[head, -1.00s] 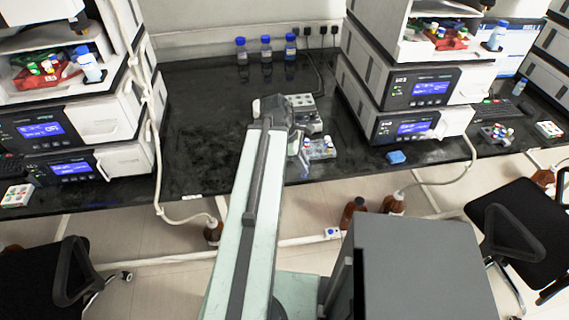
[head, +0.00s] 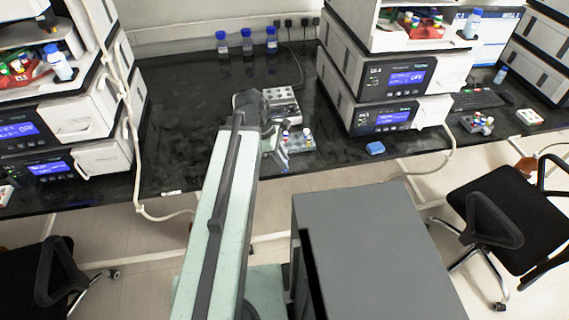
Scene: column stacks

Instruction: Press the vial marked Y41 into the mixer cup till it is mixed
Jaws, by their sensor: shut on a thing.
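My gripper (head: 281,152) is small and partly hidden by my arm, at the front part of the black bench. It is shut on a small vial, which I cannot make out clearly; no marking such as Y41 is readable. Just right of it is a small pale rack (head: 299,146) with small capped vials (head: 307,134). Behind them stands a grey block with dark round openings (head: 283,99). My arm covers its left and front side. I cannot tell which part is the mixer cup, or whether the held vial touches anything.
Blue-capped bottles (head: 247,42) stand along the back wall. Instrument stacks (head: 390,98) rise at right and left (head: 40,130). The black bench top (head: 185,95) left of my arm is clear. Chairs (head: 500,225) stand in front.

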